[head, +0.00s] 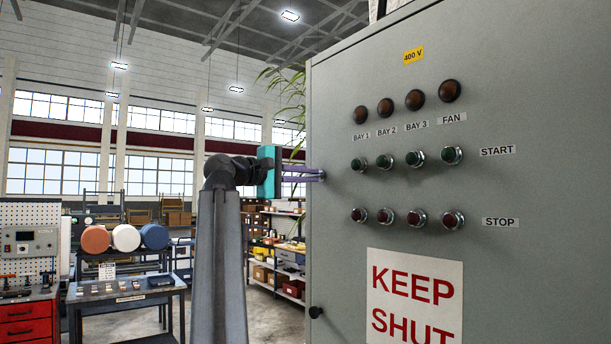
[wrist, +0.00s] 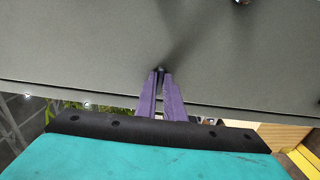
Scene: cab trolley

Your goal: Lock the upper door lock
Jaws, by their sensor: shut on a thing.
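The grey cabinet door (head: 480,215) fills the right of the head view. My gripper (head: 321,175) reaches its left edge from the left, with its purple fingers level. In the wrist view my gripper (wrist: 160,76) is shut on the upper door lock (wrist: 159,69), a small dark knob on the grey door face. The fingers hide most of this lock, so I cannot tell which way it is turned. A similar black lower lock (head: 316,312) sits further down the same edge, apart from my gripper.
Green START buttons (head: 415,158) and red STOP buttons (head: 415,218) stick out from the door, right of my gripper. A KEEP SHUT sign (head: 415,298) is below them. Left lie a workbench (head: 125,293) and shelves (head: 288,285), well back.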

